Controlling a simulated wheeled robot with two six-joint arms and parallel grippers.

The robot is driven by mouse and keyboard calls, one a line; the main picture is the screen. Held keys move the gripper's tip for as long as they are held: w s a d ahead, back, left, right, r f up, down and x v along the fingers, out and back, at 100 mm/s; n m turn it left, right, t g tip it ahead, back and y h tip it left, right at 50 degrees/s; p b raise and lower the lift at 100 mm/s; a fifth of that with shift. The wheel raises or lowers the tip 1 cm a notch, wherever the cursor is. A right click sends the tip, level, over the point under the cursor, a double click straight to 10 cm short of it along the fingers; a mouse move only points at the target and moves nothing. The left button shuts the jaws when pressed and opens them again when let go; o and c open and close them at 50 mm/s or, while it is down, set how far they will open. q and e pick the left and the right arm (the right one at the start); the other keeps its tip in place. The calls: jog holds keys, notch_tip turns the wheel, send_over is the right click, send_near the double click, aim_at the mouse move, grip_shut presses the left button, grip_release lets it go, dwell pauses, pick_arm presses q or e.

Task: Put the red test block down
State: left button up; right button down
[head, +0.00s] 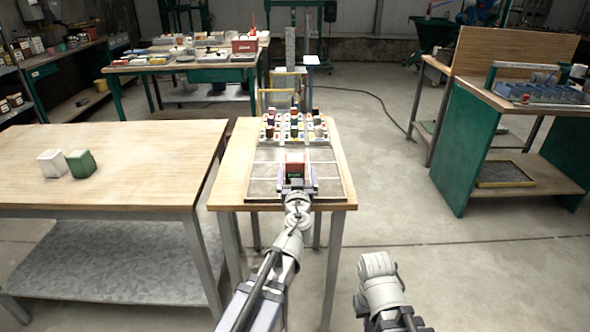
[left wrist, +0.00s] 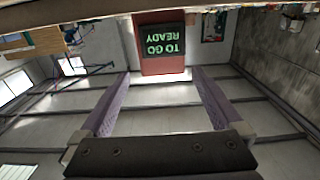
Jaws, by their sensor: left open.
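The red test block (head: 295,160) stands in the front part of a shallow divided tray (head: 335,182) on the narrow middle table. In the left wrist view the block (left wrist: 160,64) shows upside down, with a dark panel reading "READY TO GO" in green. My left gripper (head: 297,186) is at the near side of the block. Its two purple fingers (left wrist: 160,73) are spread wide, with the block centred at or just past their tips and gaps showing on both sides. The block's underside is hidden. My right arm shows at lower right, but its gripper does not.
Several small coloured items (head: 294,126) fill racks at the tray's back. Bare tray sections lie beside the red block. Open floor lies to the right.

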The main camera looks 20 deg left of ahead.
aim_at(295, 162)
pick_arm(q)
jog(key=shift+f+b+x, duration=0.2)
jog(key=shift+x, duration=1.55)
jog(key=shift+f+b+x, duration=0.15)
jog(key=shift+f+x, duration=0.05)
jog(key=shift+x, duration=1.6)
jog(key=shift+s+a, duration=0.15)
grip_shut()
